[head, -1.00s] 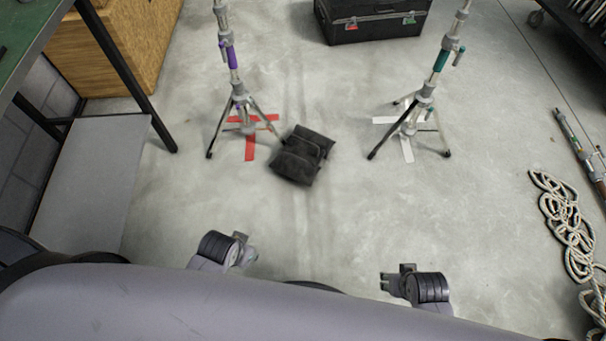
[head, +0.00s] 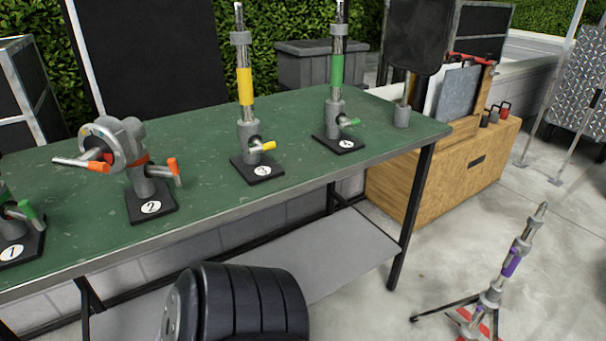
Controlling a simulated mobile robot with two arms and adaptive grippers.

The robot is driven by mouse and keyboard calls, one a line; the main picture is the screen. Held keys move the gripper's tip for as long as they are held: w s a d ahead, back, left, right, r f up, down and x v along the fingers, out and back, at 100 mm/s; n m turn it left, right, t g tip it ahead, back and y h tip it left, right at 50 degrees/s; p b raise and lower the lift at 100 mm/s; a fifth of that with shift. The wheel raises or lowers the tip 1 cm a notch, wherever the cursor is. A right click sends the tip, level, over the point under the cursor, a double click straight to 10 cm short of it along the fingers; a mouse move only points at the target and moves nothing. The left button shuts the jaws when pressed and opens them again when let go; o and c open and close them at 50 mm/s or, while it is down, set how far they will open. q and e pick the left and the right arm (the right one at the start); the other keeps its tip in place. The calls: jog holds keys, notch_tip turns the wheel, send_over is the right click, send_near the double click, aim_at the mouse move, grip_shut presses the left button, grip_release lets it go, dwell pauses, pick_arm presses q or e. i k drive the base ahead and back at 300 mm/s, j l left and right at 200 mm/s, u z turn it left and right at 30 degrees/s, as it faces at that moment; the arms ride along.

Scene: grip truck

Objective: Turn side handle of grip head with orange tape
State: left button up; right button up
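The grip head with orange tape (head: 122,143) sits on stand 2, a black base plate (head: 150,207) on the green table at the left. It is a grey round head above an upright grey post. An orange-tipped side handle (head: 95,165) sticks out at the head's left, beside a longer grey rod. A second orange-tipped handle (head: 173,167) sits lower, on the right of the post. Neither gripper's fingers show. A black ribbed part of my arm fills the bottom middle, in front of the table.
The green table (head: 220,205) also holds posts with yellow tape (head: 245,87) and green tape (head: 336,70), and a partly cut-off green-handled stand (head: 22,212). A wooden cabinet (head: 450,170) stands right of the table. A purple-taped light stand (head: 512,262) is on the floor at right.

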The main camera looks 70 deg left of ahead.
aim_at(172, 172)
jog(key=u, duration=2.95)
